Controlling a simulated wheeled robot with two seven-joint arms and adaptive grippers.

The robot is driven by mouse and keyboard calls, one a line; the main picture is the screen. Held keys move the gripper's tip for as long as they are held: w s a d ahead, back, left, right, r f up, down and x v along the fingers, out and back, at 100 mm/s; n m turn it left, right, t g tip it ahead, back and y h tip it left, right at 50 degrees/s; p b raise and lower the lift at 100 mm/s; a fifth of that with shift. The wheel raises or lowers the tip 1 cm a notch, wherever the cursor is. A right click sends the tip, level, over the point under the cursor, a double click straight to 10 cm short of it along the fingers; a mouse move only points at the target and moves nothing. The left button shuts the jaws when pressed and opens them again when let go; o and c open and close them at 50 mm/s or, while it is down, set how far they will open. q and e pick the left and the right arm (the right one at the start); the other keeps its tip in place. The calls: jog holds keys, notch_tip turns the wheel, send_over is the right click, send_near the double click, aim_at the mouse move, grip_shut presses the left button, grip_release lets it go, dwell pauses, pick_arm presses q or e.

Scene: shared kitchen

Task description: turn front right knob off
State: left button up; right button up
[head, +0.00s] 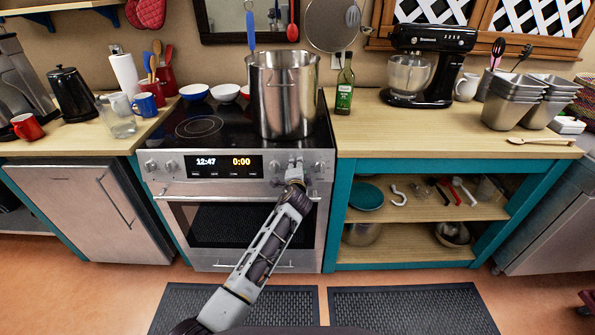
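The stove (255,225) stands in the middle, with a steel control panel (225,178) across its front. Two knobs (162,166) show on the panel's left side. At the right side of the panel, my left gripper (295,163) is up against the knob area and partly hides the knobs there. Its fingers are small and I cannot tell whether they are open or closed around a knob. The knob's angle cannot be read. A large steel pot (285,95) stands on the right part of the cooktop. My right gripper is out of view.
The oven handle (185,198) runs below the panel, under my arm. An oil bottle (345,85) and a black mixer (425,65) stand on the right counter (385,120). Dark mats (410,310) lie on the floor in front.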

pick_arm(q)
jog(key=shift+f, duration=0.15)
jog(key=o, duration=1)
jog(key=shift+o, duration=0.2)
